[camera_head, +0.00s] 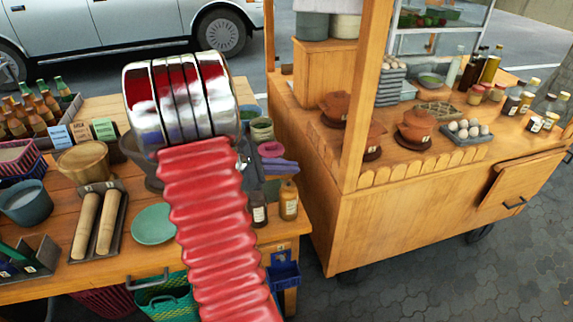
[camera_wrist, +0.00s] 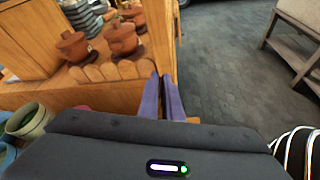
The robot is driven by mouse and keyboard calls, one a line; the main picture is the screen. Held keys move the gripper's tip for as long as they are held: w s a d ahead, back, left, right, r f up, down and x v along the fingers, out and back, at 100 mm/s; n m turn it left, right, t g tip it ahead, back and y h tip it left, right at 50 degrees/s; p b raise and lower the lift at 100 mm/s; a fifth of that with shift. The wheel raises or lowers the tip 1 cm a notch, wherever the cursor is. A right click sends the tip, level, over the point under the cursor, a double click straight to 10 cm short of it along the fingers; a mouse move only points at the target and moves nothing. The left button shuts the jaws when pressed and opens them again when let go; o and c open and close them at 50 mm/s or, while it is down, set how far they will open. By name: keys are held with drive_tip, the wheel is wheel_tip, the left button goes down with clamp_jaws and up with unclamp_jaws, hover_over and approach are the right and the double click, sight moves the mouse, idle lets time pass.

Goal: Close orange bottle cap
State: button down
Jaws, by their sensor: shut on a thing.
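An orange-brown bottle (camera_head: 289,201) stands upright near the right end of the left table. I cannot make out whether its top bears a cap. My gripper (camera_head: 297,167) is just above and behind the bottle's top in the head view, its purple fingers pointing right. In the wrist view my gripper's fingers (camera_wrist: 163,77) are close together. What they grip is too small or hidden to make out. No separate orange cap shows clearly in either view.
A dark bottle (camera_head: 258,209) stands left of the orange one. A green plate (camera_head: 153,224) and a tray with rolling pins (camera_head: 97,222) lie further left. The wooden cart (camera_head: 420,208) with clay pots (camera_head: 416,125) stands to the right, beyond a narrow gap.

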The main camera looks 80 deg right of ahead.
drive_tip(key=a+m+h, duration=0.1)
drive_tip(key=s+a+f+m+h, duration=0.1)
drive_tip(key=m, duration=0.1)
drive_tip(key=shift+s+a+f+t, duration=0.1)
drive_tip(key=shift+s+f+t, duration=0.05)
drive_tip(key=shift+t, duration=0.15)
drive_tip(key=shift+s+a+f+m+h, duration=0.15)
drive_tip(key=shift+a+f+m+h, duration=0.15)
drive_tip(key=shift+m, duration=0.4)
drive_tip(key=shift+s+a+f+m+h, duration=0.15)
drive_tip(key=shift+f+m+h, duration=0.3)
drive_tip(key=shift+m, duration=0.25)
drive_tip(key=shift+s+a+f+m+h, duration=0.1)
drive_tip(key=shift+a+f+m+h, duration=0.2)
drive_tip(key=shift+m, duration=0.4)
drive_tip(key=c, duration=1.9)
unclamp_jaws()
drive_tip(key=shift+c, duration=0.2)
drive_tip(key=shift+h, duration=0.25)
drive_tip(key=v, duration=1.3)
drive_tip(key=shift+w+a, duration=0.25)
drive_tip(key=shift+r, duration=0.1)
